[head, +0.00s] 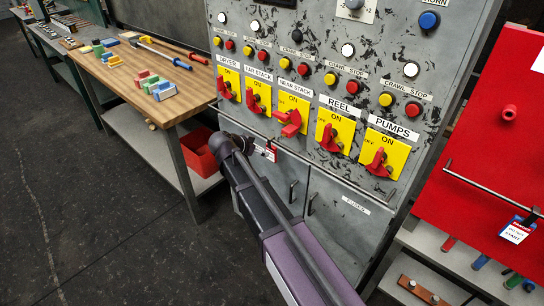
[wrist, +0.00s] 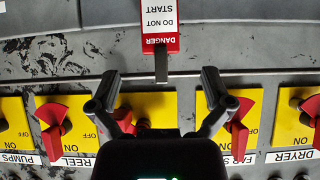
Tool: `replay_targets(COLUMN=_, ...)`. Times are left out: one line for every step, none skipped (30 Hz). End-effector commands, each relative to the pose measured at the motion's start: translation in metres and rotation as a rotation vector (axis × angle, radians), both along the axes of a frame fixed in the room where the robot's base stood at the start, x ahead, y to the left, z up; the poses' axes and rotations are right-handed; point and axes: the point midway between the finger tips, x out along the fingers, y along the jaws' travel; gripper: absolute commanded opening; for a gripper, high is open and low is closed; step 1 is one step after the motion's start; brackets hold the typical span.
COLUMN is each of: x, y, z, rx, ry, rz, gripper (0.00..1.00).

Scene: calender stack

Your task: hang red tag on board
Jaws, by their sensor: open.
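The red tag (wrist: 160,28), with a white "DO NOT START" face and a red "DANGER" band, hangs by a dark strap from the rail under the switches. It also shows small beside my wrist in the head view (head: 270,153). My gripper (wrist: 160,80) is open, its two fingers spread on either side of the strap, with nothing between them that I can see it touching. The red board (head: 490,145) stands at the far right. It has a red peg (head: 508,113) and a rod (head: 485,187) with a blue-edged tag (head: 516,231) near its end.
The grey control panel (head: 300,60) carries several red switches on yellow plates close to my gripper. A wooden table (head: 115,78) with blocks and tools is at left, a red bin (head: 200,150) beneath it. A shelf (head: 440,245) with coloured objects lies below the board.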

Motion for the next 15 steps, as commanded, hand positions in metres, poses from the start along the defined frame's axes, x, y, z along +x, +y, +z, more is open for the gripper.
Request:
replay_targets(x=0.005, y=-0.003, z=-0.008, rx=0.0, ry=0.0, rz=-0.001, gripper=1.0)
replay_targets(x=0.007, y=-0.005, z=-0.01, rx=0.0, ry=0.0, rz=-0.001, gripper=1.0)
replay_targets(x=0.01, y=-0.007, z=-0.013, rx=0.0, ry=0.0, rz=0.0, gripper=1.0)
replay_targets(x=0.012, y=-0.009, z=-0.015, rx=0.0, ry=0.0, rz=0.0, gripper=1.0)
replay_targets(x=0.014, y=-0.01, z=-0.017, rx=0.0, ry=0.0, rz=0.0, gripper=1.0)
replay_targets(x=0.017, y=-0.012, z=-0.018, rx=0.0, ry=0.0, rz=0.0, gripper=1.0)
replay_targets(x=0.018, y=-0.014, z=-0.02, rx=0.0, ry=0.0, rz=0.0, gripper=1.0)
replay_targets(x=0.019, y=-0.015, z=-0.021, rx=0.0, ry=0.0, rz=0.0, gripper=1.0)
replay_targets(x=0.021, y=-0.016, z=-0.022, rx=0.0, ry=0.0, rz=0.0, gripper=1.0)
replay_targets(x=0.022, y=-0.017, z=-0.022, rx=0.0, ry=0.0, rz=0.0, gripper=1.0)
replay_targets(x=0.022, y=-0.017, z=-0.022, rx=0.0, ry=0.0, rz=0.0, gripper=1.0)
replay_targets(x=0.023, y=-0.018, z=-0.023, rx=0.0, ry=0.0, rz=0.0, gripper=1.0)
replay_targets(x=0.023, y=-0.018, z=-0.023, rx=0.0, ry=0.0, rz=0.0, gripper=1.0)
replay_targets(x=0.023, y=-0.018, z=-0.023, rx=0.0, ry=0.0, rz=0.0, gripper=1.0)
replay_targets(x=0.023, y=-0.018, z=-0.022, rx=0.0, ry=0.0, rz=0.0, gripper=1.0)
